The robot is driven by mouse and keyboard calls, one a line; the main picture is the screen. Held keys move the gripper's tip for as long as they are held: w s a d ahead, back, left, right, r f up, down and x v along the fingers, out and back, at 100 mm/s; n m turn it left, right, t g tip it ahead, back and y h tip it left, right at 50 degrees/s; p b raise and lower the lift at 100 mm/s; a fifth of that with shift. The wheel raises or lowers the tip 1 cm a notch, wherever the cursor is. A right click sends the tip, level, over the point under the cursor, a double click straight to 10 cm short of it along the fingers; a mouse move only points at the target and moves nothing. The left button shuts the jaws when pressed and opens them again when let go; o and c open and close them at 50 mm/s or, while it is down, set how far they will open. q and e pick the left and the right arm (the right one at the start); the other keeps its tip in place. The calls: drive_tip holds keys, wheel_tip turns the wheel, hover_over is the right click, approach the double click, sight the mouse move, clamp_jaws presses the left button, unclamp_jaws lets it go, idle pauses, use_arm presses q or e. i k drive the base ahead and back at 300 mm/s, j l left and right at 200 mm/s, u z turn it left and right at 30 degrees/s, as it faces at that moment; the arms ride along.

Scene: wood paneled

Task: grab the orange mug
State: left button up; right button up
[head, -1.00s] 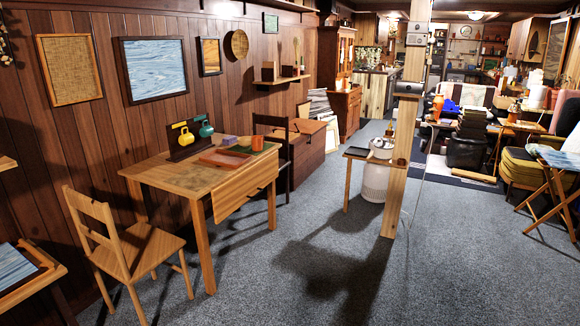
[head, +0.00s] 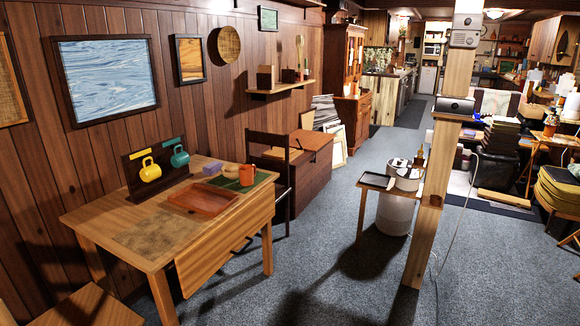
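The orange mug (head: 247,175) stands on the wooden drop-leaf table (head: 95,215), near its far right corner, on a dark green mat (head: 259,180). A yellow mug (head: 150,171) and a teal mug (head: 180,157) hang on a dark rack (head: 131,180) at the table's wall side. A shallow red-brown tray (head: 203,199) lies in front of the orange mug. Beside the mug are a tan object (head: 231,171) and a small purple block (head: 212,168). Neither of my grippers is in view.
A wooden chair (head: 75,306) stands at the table's near left, and a dark chair (head: 270,160) at its far end. A wooden post (head: 428,215) and a small side table (head: 375,190) stand to the right. Grey carpet (head: 318,235) between them is clear.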

sight(248, 173)
drive_tip(key=i, duration=1.75)
